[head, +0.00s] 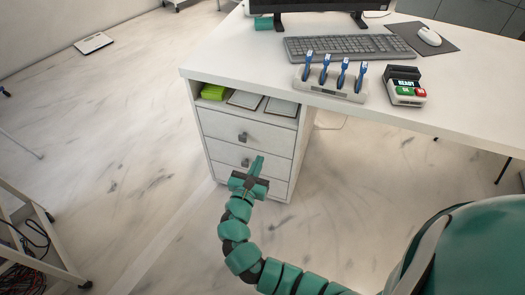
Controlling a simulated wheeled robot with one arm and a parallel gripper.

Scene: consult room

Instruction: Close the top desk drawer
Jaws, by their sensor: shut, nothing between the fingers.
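The white desk (240,62) has a pedestal of drawers at its left end. The top drawer (220,127) has a plain white front with a small dark handle (242,136). Contact with the fronts cannot be judged.
On the desk are a keyboard (348,47), a rack of blue-handled tools (330,88) and a card terminal (405,88). A cart (35,240) stands at left; the floor between is clear.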

